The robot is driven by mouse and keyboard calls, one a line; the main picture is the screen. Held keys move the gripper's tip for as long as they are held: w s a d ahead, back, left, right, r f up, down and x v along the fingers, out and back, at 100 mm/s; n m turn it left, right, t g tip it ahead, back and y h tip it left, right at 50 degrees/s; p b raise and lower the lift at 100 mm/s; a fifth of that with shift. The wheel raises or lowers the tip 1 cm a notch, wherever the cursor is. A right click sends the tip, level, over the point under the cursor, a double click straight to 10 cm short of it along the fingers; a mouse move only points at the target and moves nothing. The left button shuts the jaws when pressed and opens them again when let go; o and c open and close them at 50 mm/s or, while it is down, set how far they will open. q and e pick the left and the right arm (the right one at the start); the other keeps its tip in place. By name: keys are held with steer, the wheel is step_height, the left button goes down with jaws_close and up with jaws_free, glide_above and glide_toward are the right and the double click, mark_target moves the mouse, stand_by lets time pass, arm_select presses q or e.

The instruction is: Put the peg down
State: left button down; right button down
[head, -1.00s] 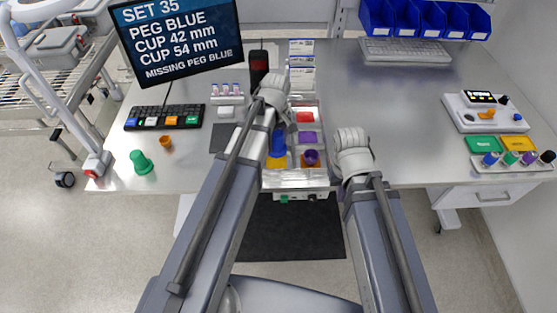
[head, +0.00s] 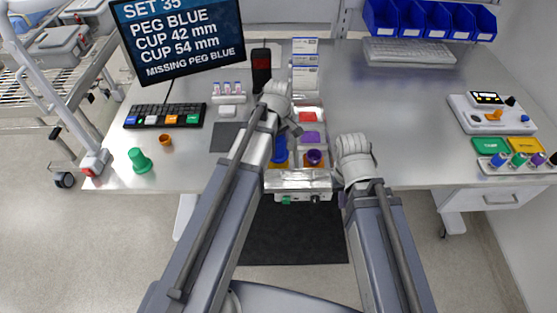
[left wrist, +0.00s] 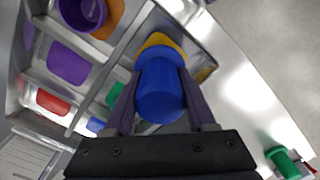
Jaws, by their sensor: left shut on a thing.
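The blue peg (left wrist: 160,92) is between the two dark fingers of my left gripper (left wrist: 158,100), which is shut on it. In the head view the blue peg (head: 280,150) shows beside my left arm, over the front left part of the metal tray (head: 298,181). A yellow piece (left wrist: 160,41) shows at the peg's far end; I cannot tell whether they touch or whether the peg rests on the tray. My left gripper (head: 292,128) is partly hidden by its arm. My right arm is right of the tray; its fingers are not visible.
The tray holds a purple cup (head: 314,157), a red piece (head: 307,117) and a purple piece (head: 310,137) in compartments. The table right of the tray is mostly clear.

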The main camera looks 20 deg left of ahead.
mark_target(278, 154)
arm_select(q)
steer(key=shift+f, duration=0.1)
step_height(278, 154, down, 4)
steer(key=b, duration=0.3)
steer(key=shift+r, duration=0.2)
steer(key=shift+b, duration=0.3)
steer(key=shift+f, duration=0.15)
steer(key=shift+c, duration=1.1)
jaws_free()
